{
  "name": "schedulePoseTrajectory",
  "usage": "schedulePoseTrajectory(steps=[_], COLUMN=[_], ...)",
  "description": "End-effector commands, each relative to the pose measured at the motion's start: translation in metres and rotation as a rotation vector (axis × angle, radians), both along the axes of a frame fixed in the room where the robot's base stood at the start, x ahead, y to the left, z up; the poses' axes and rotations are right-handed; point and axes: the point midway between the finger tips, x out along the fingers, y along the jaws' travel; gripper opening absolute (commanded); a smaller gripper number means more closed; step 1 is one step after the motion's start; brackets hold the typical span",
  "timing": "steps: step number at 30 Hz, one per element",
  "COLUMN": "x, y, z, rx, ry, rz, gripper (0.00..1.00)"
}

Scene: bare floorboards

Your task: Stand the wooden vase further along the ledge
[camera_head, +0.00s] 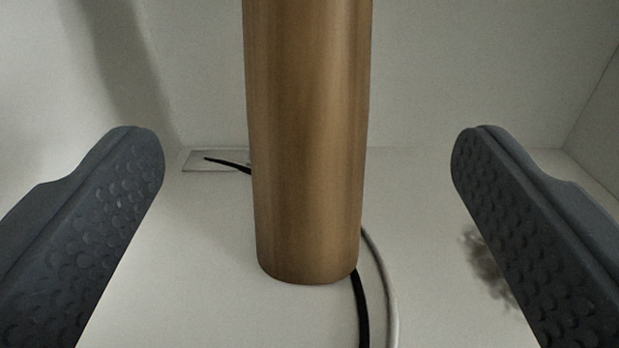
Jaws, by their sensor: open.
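The wooden vase (308,150) is a tall brown cylinder standing upright on the white ledge (200,270). Its top is cut off by the upper edge of the view. My gripper (308,150) is open, with one dark, bumpy finger to the left of the vase and the other to the right. There is a clear gap between each finger and the vase, and neither touches it.
A black cable (361,310) and a pale cable (383,275) run past the vase's right side toward the front. A flat plate (205,161) with a dark cable end lies behind it at left. White walls close in the back and right.

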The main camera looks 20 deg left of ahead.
Motion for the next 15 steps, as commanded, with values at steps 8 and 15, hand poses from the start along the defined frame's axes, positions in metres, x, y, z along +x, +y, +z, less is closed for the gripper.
schedulePoseTrajectory(steps=[8, 15], x=[-0.012, -0.020], y=[-0.004, -0.006], z=[-0.004, -0.003], rx=[0.001, 0.000], ry=[-0.003, -0.001], rz=[0.000, 0.000], gripper=[0.80, 0.80])
